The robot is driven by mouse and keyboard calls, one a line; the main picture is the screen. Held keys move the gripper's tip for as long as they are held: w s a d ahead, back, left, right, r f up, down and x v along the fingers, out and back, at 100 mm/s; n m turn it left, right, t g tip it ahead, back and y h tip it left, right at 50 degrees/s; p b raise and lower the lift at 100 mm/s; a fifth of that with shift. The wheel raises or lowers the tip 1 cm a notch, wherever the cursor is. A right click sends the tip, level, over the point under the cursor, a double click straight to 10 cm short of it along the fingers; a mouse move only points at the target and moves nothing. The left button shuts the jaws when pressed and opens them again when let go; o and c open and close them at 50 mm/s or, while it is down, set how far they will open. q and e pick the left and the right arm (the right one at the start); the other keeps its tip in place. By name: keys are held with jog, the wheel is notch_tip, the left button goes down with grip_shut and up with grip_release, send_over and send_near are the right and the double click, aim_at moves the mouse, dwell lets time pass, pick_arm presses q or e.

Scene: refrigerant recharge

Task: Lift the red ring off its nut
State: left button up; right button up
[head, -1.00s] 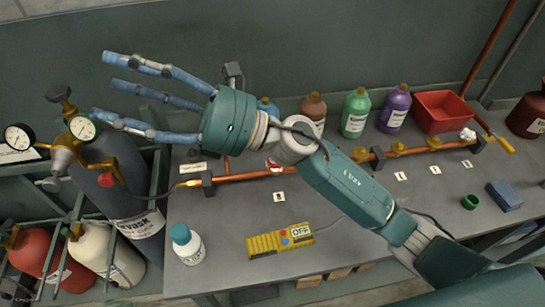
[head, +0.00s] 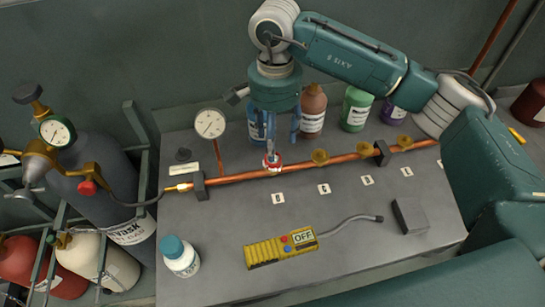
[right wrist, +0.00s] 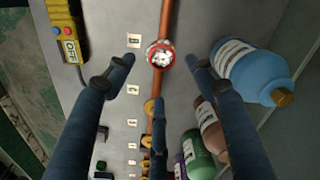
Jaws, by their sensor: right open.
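The red ring (head: 272,163) sits around a whitish nut on the copper pipe, at the left part of the bench. It also shows in the right wrist view (right wrist: 160,66), with a white, crumbly-looking top inside it. My right gripper (head: 273,142) points down just above the ring in the head view. In the right wrist view its three blue fingers (right wrist: 163,75) are spread apart, open and empty, with the ring between and a little beyond them. I cannot tell whether any fingertip touches the ring. My left gripper is not in view.
The copper pipe (head: 340,158) carries several brass nuts to the right. Bottles, a blue one (right wrist: 258,72) among them, stand behind it. A gauge (head: 209,123) rises at left.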

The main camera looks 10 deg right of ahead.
aim_at(278, 165)
jog(key=shift+f, duration=0.85)
jog(key=f+p, duration=0.1)
jog(key=f, duration=0.1)
jog(key=f+p, duration=0.2)
jog(key=f, duration=0.1)
jog(key=shift+w+a, duration=0.1)
jog(key=shift+a, duration=0.1)
jog(key=shift+f, duration=0.25)
jog(key=c, duration=0.9)
